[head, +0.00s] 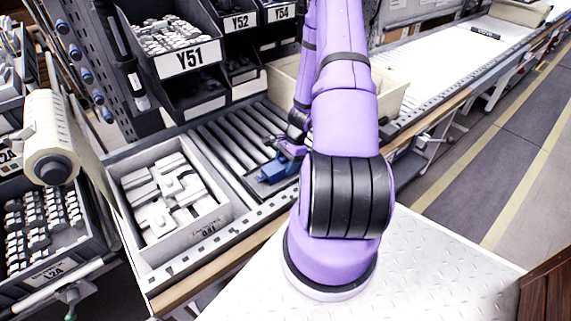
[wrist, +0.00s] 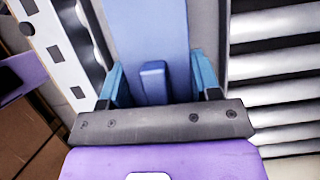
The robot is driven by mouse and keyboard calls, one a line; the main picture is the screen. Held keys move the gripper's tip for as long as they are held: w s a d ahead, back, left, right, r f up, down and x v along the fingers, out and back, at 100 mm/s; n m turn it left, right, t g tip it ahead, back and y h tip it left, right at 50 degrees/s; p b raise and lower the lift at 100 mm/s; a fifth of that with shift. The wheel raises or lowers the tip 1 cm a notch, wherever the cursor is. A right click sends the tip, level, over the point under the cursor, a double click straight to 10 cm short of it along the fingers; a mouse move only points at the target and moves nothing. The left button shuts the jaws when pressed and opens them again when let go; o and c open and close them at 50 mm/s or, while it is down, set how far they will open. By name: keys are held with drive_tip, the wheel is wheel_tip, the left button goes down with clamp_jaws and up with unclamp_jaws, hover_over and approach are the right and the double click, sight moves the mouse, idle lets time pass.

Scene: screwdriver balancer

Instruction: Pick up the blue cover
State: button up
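The blue cover (head: 277,169) lies on the metal roller conveyor in the head view, just left of my arm. It is partly hidden by my gripper (head: 290,150), which is low over it. In the wrist view the cover (wrist: 150,30) is a flat blue piece with a small raised block (wrist: 152,82) on it. My gripper (wrist: 160,78) has its fingers spread wide, one on each side of that block, with gaps between block and fingers. The fingertips are close to the cover; I cannot tell whether they touch it.
A grey bin (head: 226,213) of white parts stands on the conveyor (head: 221,139) at the left. Black bins labelled Y51 (head: 188,58) and Y52 (head: 240,21) are behind. A beige bin (head: 283,84) stands behind my arm. The conveyor's metal side rail (head: 268,213) runs along the front.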

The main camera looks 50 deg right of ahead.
drive_tip(key=shift+c, duration=1.4)
drive_tip(key=shift+r, duration=0.1)
